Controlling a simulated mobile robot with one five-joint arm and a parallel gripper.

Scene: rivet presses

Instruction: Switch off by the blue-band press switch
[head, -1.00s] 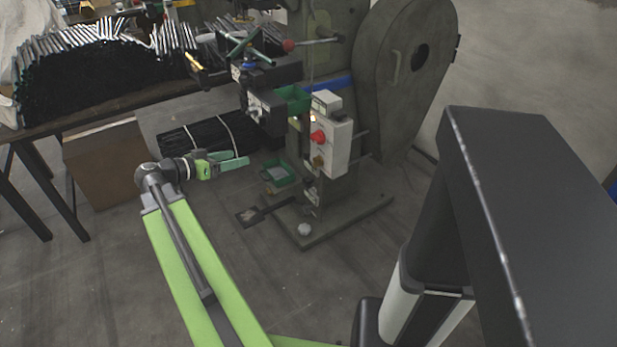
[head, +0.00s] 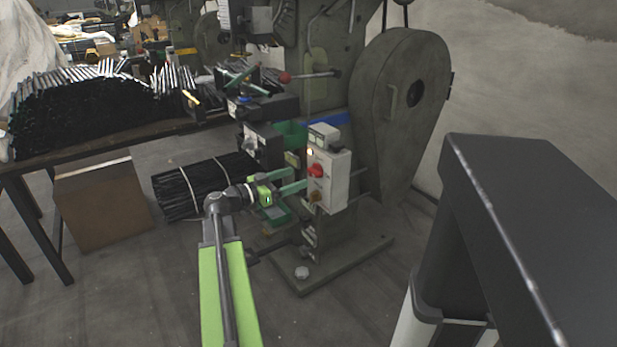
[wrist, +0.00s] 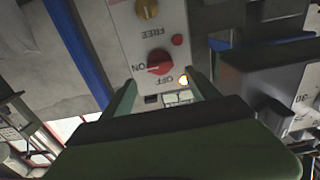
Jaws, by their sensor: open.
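The press has a blue band (head: 325,118) across its body. Its light grey switch box (head: 336,180) faces my arm. The box carries a red rotary switch (head: 316,170), with an orange-yellow knob (head: 316,196) below it. In the wrist view the panel is upside down; the red switch (wrist: 160,62) sits by the ON and OFF labels, and a small lamp (wrist: 184,80) glows beside it. I cannot tell which label the switch points to. My gripper (head: 302,180) is open and empty at the box front. In the wrist view its fingertips (wrist: 162,86) are spread around the switch's line, contact unclear.
A table with black rods (head: 95,115) stands at the left, above a brown carton (head: 100,205). A bundle of rods (head: 190,183) lies on the floor behind my arm. The press's flywheel guard (head: 405,110) rises right of the box. The front floor is mostly clear.

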